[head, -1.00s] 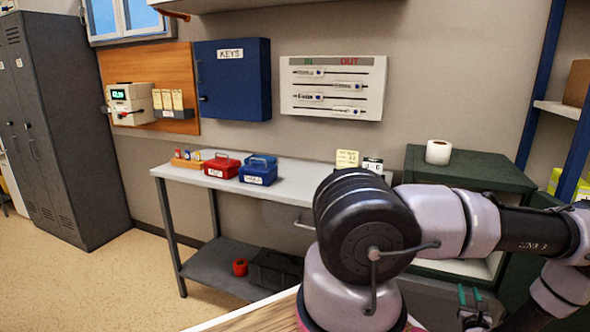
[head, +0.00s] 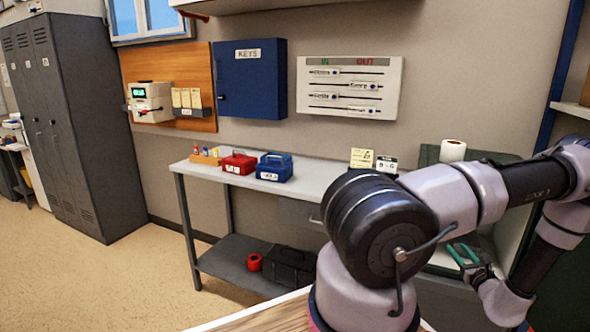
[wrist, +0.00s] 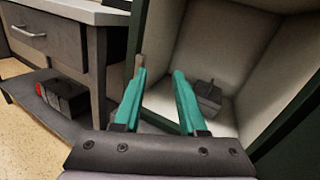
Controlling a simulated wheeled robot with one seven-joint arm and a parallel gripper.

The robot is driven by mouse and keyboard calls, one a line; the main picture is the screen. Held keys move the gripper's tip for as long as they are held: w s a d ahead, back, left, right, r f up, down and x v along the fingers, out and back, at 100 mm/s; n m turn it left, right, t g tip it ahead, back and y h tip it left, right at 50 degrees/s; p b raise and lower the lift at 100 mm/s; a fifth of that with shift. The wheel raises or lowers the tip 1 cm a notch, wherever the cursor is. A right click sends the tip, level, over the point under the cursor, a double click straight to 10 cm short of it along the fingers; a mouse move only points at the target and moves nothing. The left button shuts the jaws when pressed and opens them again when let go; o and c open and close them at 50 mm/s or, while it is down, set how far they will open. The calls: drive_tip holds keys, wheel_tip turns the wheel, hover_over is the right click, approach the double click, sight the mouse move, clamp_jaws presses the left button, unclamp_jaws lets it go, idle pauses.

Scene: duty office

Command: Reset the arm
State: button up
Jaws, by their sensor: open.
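My gripper (head: 466,254) is at the right of the head view, low in front of the dark green cabinet (head: 428,156). In the wrist view its two teal fingers (wrist: 159,86) stand apart with nothing between them. Beyond them is the open, pale inside of the cabinet (wrist: 186,62). A small grey object (wrist: 209,96) lies in there, past the right finger and apart from it. My arm bends across the right half of the head view and hides part of the cabinet and bench.
A grey bench (head: 224,176) holds a red box (head: 239,163) and a blue box (head: 274,167). A red roll (head: 254,262) and a dark toolbox (head: 292,266) sit on its lower shelf. A white roll (head: 453,150) stands on the cabinet. Floor at left is clear.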

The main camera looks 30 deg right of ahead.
drive_tip(key=w+a+r+n+y, duration=0.4)
drive_tip(key=w+r+n+y, duration=0.15)
drive_tip(key=w+r, duration=0.2)
drive_tip(key=w+a+r+n+y, duration=0.4)
drive_tip(key=w+r+y, duration=0.25)
drive_tip(key=w, duration=0.25)
drive_tip(key=w+a+r+n+g+y, duration=0.2)
drive_tip(key=w+a+r+n+g, duration=0.15)
drive_tip(key=a+r, duration=0.35)
drive_tip(key=w+a+r+n+g+y, duration=0.1)
drive_tip(key=w+a+r+n+g, duration=0.3)
drive_tip(key=a, duration=0.5)
drive_tip(key=w+a+r+n+g+y, duration=0.2)
drive_tip(key=a+r+n, duration=0.35)
drive_tip(key=a, duration=0.35)
drive_tip(key=s+a+r+n+h, duration=0.3)
drive_tip(key=s+a+r+n, duration=0.3)
drive_tip(key=a, duration=0.6)
drive_tip(key=s+a+r+n+h, duration=0.3)
drive_tip(key=s+a+r+n, duration=0.4)
drive_tip(key=a+r, duration=0.3)
drive_tip(key=shift+s+a+r+t, duration=0.35)
drive_tip(key=shift+s+a, duration=0.3)
drive_tip(key=shift+a, duration=0.3)
